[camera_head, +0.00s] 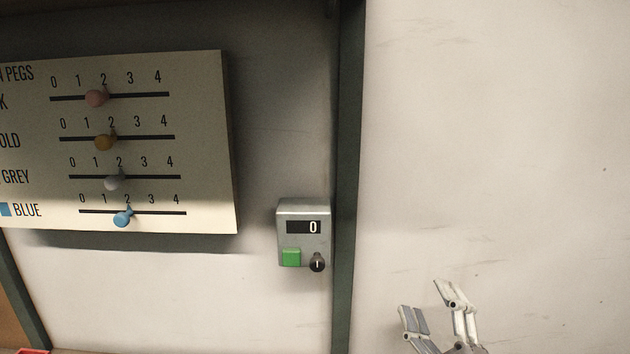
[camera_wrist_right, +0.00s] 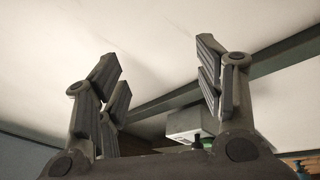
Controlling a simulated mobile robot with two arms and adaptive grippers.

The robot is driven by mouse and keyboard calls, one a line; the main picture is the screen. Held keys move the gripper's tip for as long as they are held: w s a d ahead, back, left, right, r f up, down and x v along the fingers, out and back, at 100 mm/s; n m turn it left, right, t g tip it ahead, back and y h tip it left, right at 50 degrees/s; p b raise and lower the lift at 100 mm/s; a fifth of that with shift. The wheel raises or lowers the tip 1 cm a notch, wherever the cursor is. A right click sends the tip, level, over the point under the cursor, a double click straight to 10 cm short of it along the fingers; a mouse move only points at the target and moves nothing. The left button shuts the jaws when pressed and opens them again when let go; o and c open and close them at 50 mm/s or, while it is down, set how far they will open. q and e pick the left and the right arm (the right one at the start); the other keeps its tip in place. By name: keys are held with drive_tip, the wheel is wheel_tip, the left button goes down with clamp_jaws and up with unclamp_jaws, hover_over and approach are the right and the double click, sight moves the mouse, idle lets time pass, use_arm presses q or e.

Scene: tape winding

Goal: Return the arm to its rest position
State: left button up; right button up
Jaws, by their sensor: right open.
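My right gripper (camera_head: 432,305) shows at the bottom right of the head view, in front of the pale wall. Its fingers are spread apart with nothing between them. The right wrist view also shows the open fingers (camera_wrist_right: 160,90), with the wall behind them. My left gripper is not in view.
A peg board (camera_head: 215,150) with several coloured sliders, each near 2, hangs at left. A grey control box (camera_head: 284,215) has a display reading 0, a green button (camera_head: 291,257) and a black knob (camera_head: 317,262). A dark vertical post (camera_head: 345,180) stands beside it. The wall at right is bare.

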drive_tip(key=s+d+f+m+g+h, duration=0.2)
drive_tip(key=s+f+m+g, duration=0.25)
drive_tip(key=f, duration=0.55)
drive_tip(key=s+d+f+m+g+h, duration=0.25)
drive_tip(key=f+m+g, duration=0.2)
drive_tip(key=f, duration=0.55)
drive_tip(key=s+a+f+m+g+y, duration=0.2)
drive_tip(key=s+f+g, duration=0.8)
drive_tip(key=s, duration=0.7)
wheel_tip(320, 180, down, 28)
drive_tip(key=s+p, duration=0.2)
drive_tip(key=s, duration=0.1)
drive_tip(key=s+d+f+g, duration=0.1)
drive_tip(key=s+d+f, duration=0.1)
drive_tip(key=s+f, duration=1.1)
drive_tip(key=s+p, duration=0.1)
drive_tip(key=s, duration=0.1)
drive_tip(key=shift+s+d, duration=0.2)
drive_tip(key=shift+s, duration=0.2)
